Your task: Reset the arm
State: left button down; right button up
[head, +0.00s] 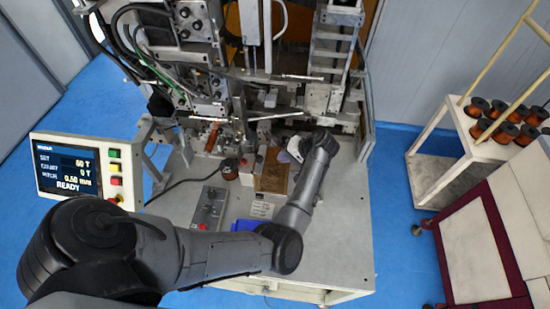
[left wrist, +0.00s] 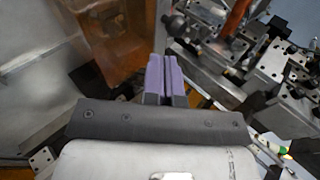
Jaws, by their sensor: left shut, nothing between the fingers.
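My left arm reaches in from the left, over the front of the machine table, and bends back toward the coil winder (head: 215,85). My left gripper (head: 284,157) is at the winder's front, right of centre, partly hidden by its own wrist. In the left wrist view its two purple fingers (left wrist: 165,78) are shut together with nothing between them. Metal blocks and brackets of the winder (left wrist: 215,40) lie beyond and to the right of the fingers. I cannot tell whether the fingertips touch anything. My right gripper is not in view.
A display panel (head: 80,170) reading READY stands at the left. A cart (head: 445,175) with several copper spools (head: 497,121) stands right, across clear blue floor.

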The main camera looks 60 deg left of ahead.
pick_arm(q)
jog(key=b+v, duration=0.2)
jog(key=v, duration=0.5)
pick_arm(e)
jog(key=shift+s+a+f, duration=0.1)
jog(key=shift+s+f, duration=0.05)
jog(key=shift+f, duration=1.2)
pick_arm(q)
jog(key=shift+s, duration=0.1)
